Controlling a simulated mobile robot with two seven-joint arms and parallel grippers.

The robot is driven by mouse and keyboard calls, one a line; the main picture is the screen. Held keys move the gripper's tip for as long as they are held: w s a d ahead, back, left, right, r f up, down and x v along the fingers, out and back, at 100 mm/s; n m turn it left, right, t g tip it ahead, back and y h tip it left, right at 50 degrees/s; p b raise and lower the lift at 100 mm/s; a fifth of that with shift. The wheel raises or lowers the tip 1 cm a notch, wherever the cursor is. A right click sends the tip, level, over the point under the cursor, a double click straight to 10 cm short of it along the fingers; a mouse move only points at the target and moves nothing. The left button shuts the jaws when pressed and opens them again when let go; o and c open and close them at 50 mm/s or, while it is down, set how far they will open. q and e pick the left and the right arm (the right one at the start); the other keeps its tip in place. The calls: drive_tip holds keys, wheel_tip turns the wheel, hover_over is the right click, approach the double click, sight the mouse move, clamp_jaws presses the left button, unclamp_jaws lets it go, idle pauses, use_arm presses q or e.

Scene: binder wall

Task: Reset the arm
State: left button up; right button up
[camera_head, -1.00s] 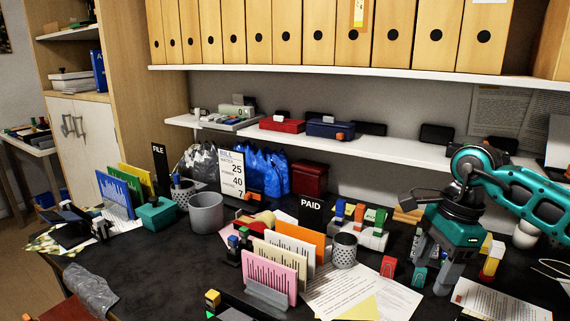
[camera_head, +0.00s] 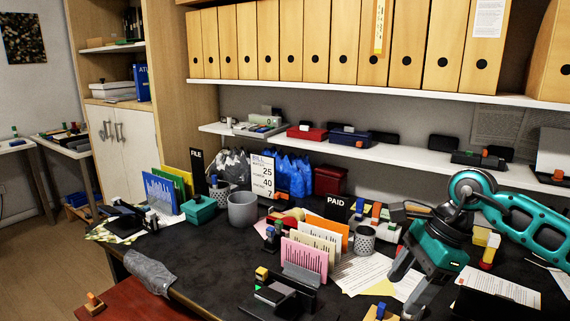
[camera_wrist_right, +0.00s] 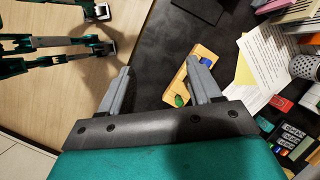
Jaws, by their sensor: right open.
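My right arm is teal and comes in from the right in the head view. Its right gripper (camera_head: 399,296) points down over the front right of the dark desk (camera_head: 200,265). In the right wrist view the gripper (camera_wrist_right: 160,70) has its two grey fingers well apart, with nothing held between them. A yellow wooden block with a green part (camera_wrist_right: 187,78) lies on the desk beside and partly behind one finger. I cannot tell how high the fingers are above it. My left gripper cannot be made out in the head view.
A pink card rack (camera_head: 305,257), a pen cup (camera_head: 364,240) and papers (camera_head: 360,272) stand left of the right gripper. A paper (camera_head: 500,289) lies to its right. Shelves with binders (camera_head: 290,45) rise behind.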

drive_tip(key=a+y, duration=0.5)
drive_tip(key=a, duration=0.5)
drive_tip(key=s+a+r+m+t+y, duration=0.3)
drive_tip(key=a+r+m+t+y, duration=0.2)
drive_tip(key=a+r+m+y, duration=0.45)
drive_tip(key=w+d+m+t+h, duration=0.3)
drive_tip(key=d+m+t+h, duration=0.25)
drive_tip(key=m+t, duration=0.9)
drive_tip(key=s+d+f+m+g+h, duration=0.35)
drive_tip(key=d+f+m+h, duration=0.85)
drive_tip(key=m, duration=0.9)
drive_tip(key=s+d+f+m+g+h, duration=0.1)
drive_tip(key=s+f+m+g, duration=0.45)
drive_tip(key=s, duration=0.55)
drive_tip(key=s+d+f+m+g, duration=0.1)
drive_tip(key=s+f+m+g, duration=0.2)
drive_tip(key=s+f+g, duration=0.55)
use_arm(q)
drive_tip(key=shift+w+d+r+p, duration=0.1)
drive_tip(key=shift+w+r+p, duration=0.35)
drive_tip(key=shift+r+p, duration=0.45)
use_arm(e)
drive_tip(key=w+a+f+n+t+y, duration=0.1)
drive_tip(key=w+a+f+t, duration=0.1)
drive_tip(key=w+f+t, duration=0.4)
drive_tip(key=shift+a+f+t+y, duration=0.4)
drive_tip(key=shift+f+t, duration=0.6)
drive_tip(key=shift+t, duration=0.3)
